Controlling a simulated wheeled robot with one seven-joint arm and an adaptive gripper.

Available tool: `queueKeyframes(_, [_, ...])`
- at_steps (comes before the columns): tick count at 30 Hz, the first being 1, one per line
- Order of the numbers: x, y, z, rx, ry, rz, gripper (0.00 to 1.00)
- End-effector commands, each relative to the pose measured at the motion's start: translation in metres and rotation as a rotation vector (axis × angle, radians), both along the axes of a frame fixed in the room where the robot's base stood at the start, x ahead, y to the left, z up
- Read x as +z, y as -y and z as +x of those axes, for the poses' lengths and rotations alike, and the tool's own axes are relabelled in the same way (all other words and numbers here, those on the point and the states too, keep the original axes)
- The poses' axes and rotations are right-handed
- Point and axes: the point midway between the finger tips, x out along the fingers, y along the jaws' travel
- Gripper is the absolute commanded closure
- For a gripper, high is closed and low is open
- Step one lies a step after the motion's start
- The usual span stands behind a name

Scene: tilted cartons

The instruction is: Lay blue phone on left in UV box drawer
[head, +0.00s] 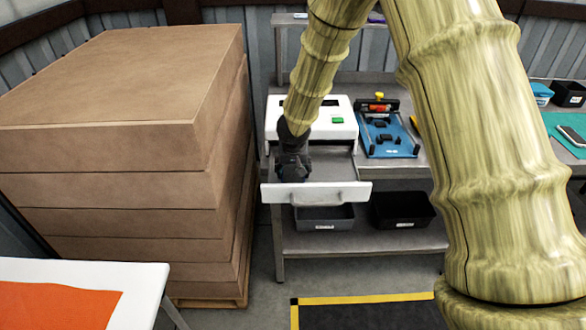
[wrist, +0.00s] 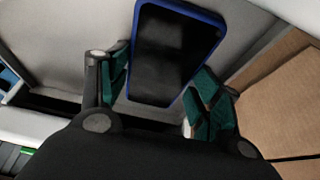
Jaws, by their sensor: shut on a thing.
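The blue phone (wrist: 172,55), with a blue rim and dark screen, sits between the fingers of my gripper (wrist: 160,88) in the wrist view. My gripper is shut on it. In the head view my gripper (head: 292,172) points down over the left part of the pulled-out drawer, and I cannot make out the phone there. The white UV box (head: 340,115) stands on the bench with its drawer (head: 338,192) open toward me. The grey drawer floor also shows behind the phone in the wrist view (wrist: 245,40). I cannot tell whether the phone touches the floor.
A tall stack of cartons (head: 120,150) stands close on the left. A blue fixture (head: 388,135) lies right of the UV box. Grey (head: 323,218) and black (head: 402,210) bins sit on the shelf below.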

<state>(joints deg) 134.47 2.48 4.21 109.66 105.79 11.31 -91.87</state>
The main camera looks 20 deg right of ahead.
Motion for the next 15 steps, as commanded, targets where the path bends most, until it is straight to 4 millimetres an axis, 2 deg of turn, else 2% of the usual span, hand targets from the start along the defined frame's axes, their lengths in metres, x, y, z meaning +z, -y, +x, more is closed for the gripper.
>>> queueKeyframes(3, [0.0004,-0.0001,0.0002,0.000,0.000,0.000,0.65])
queueKeyframes(4, [0.0004,-0.0001,0.0002,0.000,0.001,0.000,0.31])
queueKeyframes(7, [0.0004,-0.0001,0.0002,0.000,0.000,0.000,0.12])
queueKeyframes(15, [0.0003,0.0000,0.0001,0.000,0.000,0.000,0.11])
